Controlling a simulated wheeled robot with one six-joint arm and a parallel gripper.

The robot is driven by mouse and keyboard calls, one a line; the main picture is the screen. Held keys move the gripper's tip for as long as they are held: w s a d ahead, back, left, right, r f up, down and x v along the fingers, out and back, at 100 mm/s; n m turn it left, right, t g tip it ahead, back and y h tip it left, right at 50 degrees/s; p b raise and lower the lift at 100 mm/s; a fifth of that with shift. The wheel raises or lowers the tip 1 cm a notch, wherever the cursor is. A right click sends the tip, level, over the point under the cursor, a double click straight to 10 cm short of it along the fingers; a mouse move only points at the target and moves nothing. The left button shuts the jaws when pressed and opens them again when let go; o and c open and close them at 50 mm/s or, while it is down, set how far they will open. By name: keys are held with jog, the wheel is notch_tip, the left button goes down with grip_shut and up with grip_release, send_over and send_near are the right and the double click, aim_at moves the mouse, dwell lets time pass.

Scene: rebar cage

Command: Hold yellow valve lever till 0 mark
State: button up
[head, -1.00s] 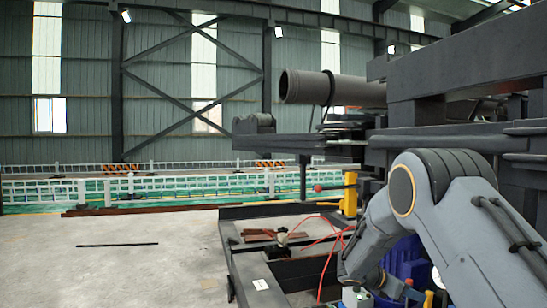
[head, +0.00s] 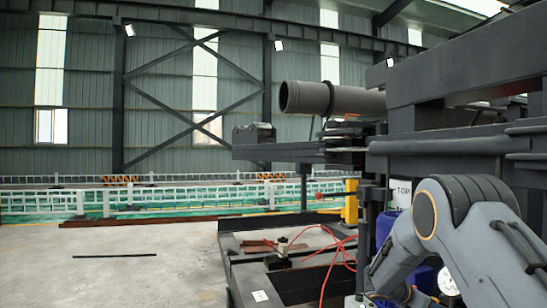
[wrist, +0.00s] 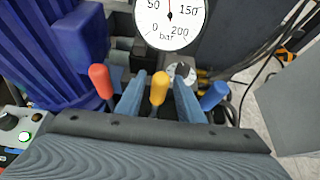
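The yellow valve lever (wrist: 159,88) stands in the middle of the wrist view, its rounded knob pointing up. My gripper (wrist: 159,92) is open, with one blue-grey finger on each side of the lever and a visible gap on both sides. A red lever (wrist: 100,80) stands to the left and a blue lever (wrist: 214,95) to the right. Above them is a white pressure gauge (wrist: 183,28) marked 0, 50, 150 and 200 bar; its needle points nearly straight up, between 50 and 150. In the head view my arm hides the levers.
A tall blue body (wrist: 55,45) rises close on the left. Cables hang at the right beside a grey panel (wrist: 290,100). In the head view, red hoses (head: 335,240) cross the dark frame; open floor (head: 110,270) lies left.

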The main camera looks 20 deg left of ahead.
jog(key=shift+c, duration=0.4)
grip_shut()
jog(key=shift+d, duration=0.1)
jog(key=shift+w+d+p, duration=0.15)
jog(key=shift+d+p, duration=0.15)
jog(key=shift+p, duration=0.25)
jog(key=shift+w+y, duration=0.1)
jog(key=shift+y, duration=0.3)
jog(key=shift+d+g, duration=0.1)
jog(key=shift+g, duration=0.3)
jog(key=shift+w+d+y+p, duration=0.3)
jog(key=shift+d+p, duration=0.1)
jog(key=shift+p, duration=0.2)
jog(key=shift+d, duration=0.1)
